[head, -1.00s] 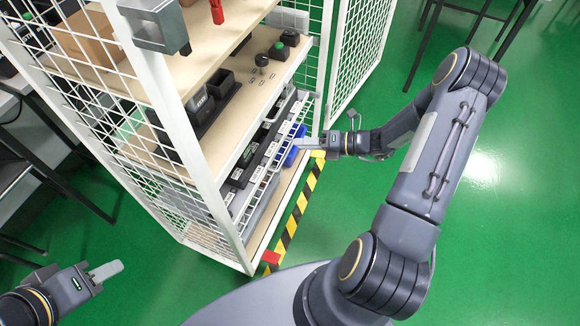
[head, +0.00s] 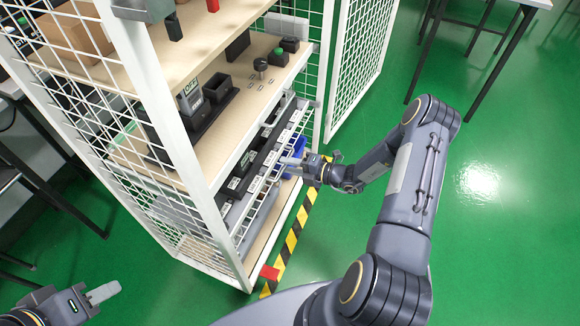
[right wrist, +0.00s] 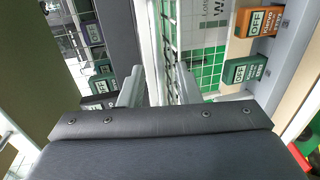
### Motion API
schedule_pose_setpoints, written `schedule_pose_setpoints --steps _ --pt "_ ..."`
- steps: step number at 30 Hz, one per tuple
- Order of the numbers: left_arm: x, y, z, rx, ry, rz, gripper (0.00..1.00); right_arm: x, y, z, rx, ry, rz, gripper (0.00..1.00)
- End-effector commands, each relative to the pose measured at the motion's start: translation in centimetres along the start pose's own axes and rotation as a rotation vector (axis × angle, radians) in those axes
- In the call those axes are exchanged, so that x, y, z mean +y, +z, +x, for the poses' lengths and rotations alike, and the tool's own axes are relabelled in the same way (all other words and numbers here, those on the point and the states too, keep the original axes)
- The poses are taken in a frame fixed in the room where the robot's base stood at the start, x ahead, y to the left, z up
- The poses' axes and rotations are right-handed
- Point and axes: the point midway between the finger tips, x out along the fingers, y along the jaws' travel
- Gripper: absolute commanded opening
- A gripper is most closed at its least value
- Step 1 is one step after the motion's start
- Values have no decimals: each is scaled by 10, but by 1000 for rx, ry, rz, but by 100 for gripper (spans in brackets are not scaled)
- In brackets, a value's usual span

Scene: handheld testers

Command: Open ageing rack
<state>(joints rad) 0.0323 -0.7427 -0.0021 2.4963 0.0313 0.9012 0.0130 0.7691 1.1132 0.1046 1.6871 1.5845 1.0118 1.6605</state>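The ageing rack is a white wire-mesh cage (head: 180,130) with wooden shelves. Its mesh door panel (head: 357,65) stands swung out at the right. On the lower level a wire-fronted rack (head: 262,192) holds a row of dark testers with labels.
A red block (head: 269,272) marks the rack's near bottom corner, beside yellow-black floor tape (head: 291,238). Testers and a green button box (head: 277,56) stand on the middle shelf.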

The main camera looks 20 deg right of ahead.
Motion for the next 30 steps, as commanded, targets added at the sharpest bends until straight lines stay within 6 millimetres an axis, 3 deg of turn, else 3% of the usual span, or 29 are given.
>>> schedule_pose_setpoints --steps 7,14,30 --pt "0 0 0 0 0 0 36 0 0 1 0 0 0 29" --pt "0 0 0 0 0 0 36 0 0 1 0 0 -1 0" --pt "1 -1 -2 0 0 0 36 -2 0 -9 0 -2 -1 0"
